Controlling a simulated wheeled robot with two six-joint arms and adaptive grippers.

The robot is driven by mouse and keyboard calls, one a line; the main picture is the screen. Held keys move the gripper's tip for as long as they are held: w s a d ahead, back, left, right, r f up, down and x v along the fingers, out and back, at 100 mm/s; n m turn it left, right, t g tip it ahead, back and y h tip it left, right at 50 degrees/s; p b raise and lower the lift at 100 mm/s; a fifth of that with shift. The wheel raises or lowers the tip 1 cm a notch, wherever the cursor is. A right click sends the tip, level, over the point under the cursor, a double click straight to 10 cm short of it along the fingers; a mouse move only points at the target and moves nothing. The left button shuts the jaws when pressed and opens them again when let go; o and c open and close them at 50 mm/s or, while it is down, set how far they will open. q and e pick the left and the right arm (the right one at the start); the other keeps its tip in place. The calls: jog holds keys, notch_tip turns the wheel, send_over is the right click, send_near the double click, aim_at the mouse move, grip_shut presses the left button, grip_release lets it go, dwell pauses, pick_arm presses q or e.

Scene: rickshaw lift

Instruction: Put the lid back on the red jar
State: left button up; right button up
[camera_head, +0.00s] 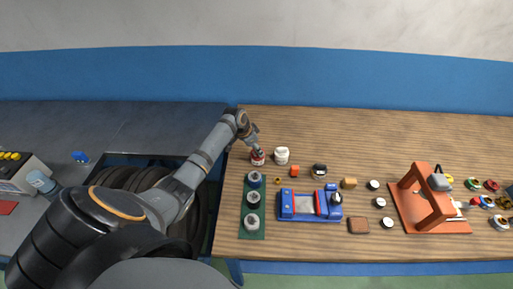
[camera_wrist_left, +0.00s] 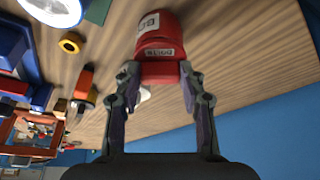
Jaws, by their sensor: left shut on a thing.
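The red jar (camera_head: 258,161) stands near the back left of the wooden table, and my left gripper (camera_head: 257,154) is at its top. In the left wrist view the labelled red jar (camera_wrist_left: 155,30) extends away from my gripper. My left gripper (camera_wrist_left: 160,75) has its two fingertips on either side of the red lid (camera_wrist_left: 160,71) at the jar's near end and is shut on it. The lid looks in line with the jar; whether it is fully seated I cannot tell. My right gripper is not in view.
A white jar (camera_head: 281,156) stands just right of the red jar. A green mat (camera_head: 244,235) with several round pieces and a blue fixture (camera_head: 288,212) lie nearer. An orange frame (camera_head: 405,215) stands right. The table's back strip is clear.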

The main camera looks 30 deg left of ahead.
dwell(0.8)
pick_arm(q)
jog(key=shift+f+p, duration=0.15)
jog(key=shift+p, duration=0.25)
dwell(0.5)
dwell(0.5)
jog(key=o, duration=1)
jog(key=o, duration=0.5)
